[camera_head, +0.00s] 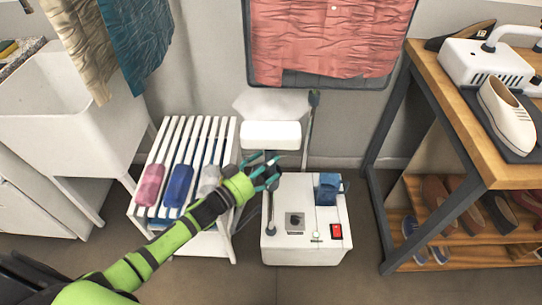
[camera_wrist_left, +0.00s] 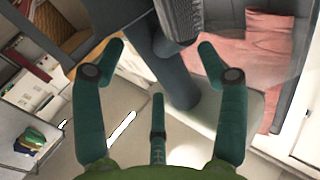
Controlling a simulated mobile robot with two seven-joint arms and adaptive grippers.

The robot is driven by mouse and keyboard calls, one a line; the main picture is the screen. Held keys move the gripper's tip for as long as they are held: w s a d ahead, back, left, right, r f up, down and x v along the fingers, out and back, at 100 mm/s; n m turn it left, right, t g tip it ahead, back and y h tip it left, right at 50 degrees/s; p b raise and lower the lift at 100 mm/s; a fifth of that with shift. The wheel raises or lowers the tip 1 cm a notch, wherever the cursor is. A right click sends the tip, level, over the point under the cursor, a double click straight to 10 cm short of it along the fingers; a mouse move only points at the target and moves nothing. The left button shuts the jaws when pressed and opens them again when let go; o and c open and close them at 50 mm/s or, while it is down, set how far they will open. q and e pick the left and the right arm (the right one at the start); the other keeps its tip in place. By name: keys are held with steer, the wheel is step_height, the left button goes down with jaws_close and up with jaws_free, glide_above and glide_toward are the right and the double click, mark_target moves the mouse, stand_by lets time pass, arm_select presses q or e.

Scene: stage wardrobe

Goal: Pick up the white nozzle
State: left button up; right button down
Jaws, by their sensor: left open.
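A white, rounded block (camera_head: 270,135) that looks like the nozzle is in the middle of the head view, behind a white machine (camera_head: 305,250). A translucent pale shape, perhaps steam, shows above it. My left gripper (camera_head: 266,172) is open, in front of and below the block in the picture. Its teal fingers also show spread in the left wrist view (camera_wrist_left: 160,70). A dark blue-grey shape (camera_wrist_left: 170,75) with a ribbed part lies beyond them. I cannot tell whether any finger touches anything. The nozzle is not clearly recognisable in the wrist view. My right gripper is not in view.
A white slatted rack (camera_head: 183,140) with pink, blue and grey rolls stands left of the machine. A wooden shoe shelf (camera_head: 450,110) stands on the right. A white sink (camera_head: 60,125) is at the left. Pink cloth (camera_head: 330,40) hangs behind. Floor in front is clear.

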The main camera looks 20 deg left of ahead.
arm_select(q)
steer(key=shift+x, duration=1.2)
steer(key=shift+s, duration=0.1)
jaws_close()
